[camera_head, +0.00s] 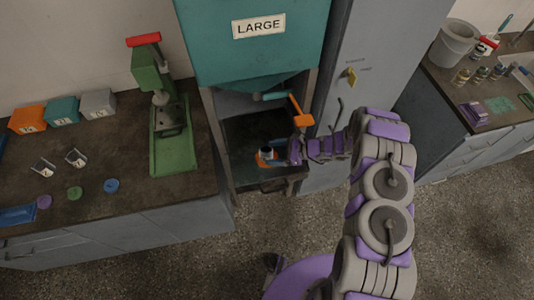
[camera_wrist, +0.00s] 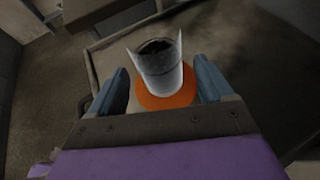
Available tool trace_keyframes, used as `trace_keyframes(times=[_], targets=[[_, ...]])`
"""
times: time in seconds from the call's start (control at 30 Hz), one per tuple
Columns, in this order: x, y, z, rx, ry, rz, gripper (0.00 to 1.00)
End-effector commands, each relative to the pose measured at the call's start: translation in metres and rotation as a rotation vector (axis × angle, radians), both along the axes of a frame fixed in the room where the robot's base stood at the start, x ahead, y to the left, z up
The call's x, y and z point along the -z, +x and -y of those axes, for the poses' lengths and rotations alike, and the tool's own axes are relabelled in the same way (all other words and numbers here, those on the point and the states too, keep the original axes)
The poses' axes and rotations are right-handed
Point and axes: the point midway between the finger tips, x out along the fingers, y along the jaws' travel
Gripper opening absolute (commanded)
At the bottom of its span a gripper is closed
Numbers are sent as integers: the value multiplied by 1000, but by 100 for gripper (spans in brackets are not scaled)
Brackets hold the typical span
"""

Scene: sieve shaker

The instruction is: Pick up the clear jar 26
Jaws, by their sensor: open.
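The clear jar (camera_wrist: 157,70) stands upright on an orange round base (camera_wrist: 168,97) in the wrist view, with dark material showing inside its mouth. My gripper (camera_wrist: 160,85) is open, with one blue finger on each side of the jar. Gaps show between the fingers and the jar. In the head view my gripper (camera_head: 270,158) reaches into the bay under the teal LARGE hopper (camera_head: 255,50), where the jar (camera_head: 267,151) shows small and dark-mouthed. Its number cannot be read.
An orange handle (camera_head: 301,112) hangs just above my gripper. The bay's side walls are close around it. A counter at the left holds a green press (camera_head: 172,130), several colored bins and two small clear containers (camera_head: 76,157). Another counter (camera_head: 465,90) stands at the right.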

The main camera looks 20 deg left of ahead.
Motion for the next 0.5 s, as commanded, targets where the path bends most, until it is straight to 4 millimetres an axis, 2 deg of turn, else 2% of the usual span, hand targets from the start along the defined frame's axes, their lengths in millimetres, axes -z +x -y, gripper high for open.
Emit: trace_keyframes(times=[0.1,0.2,0.5], targets=[[11,-4,-19,-3,-4,-3,81],[14,-5,-28,-3,-4,-2,81],[13,-5,-29,-1,-1,-2,79]])
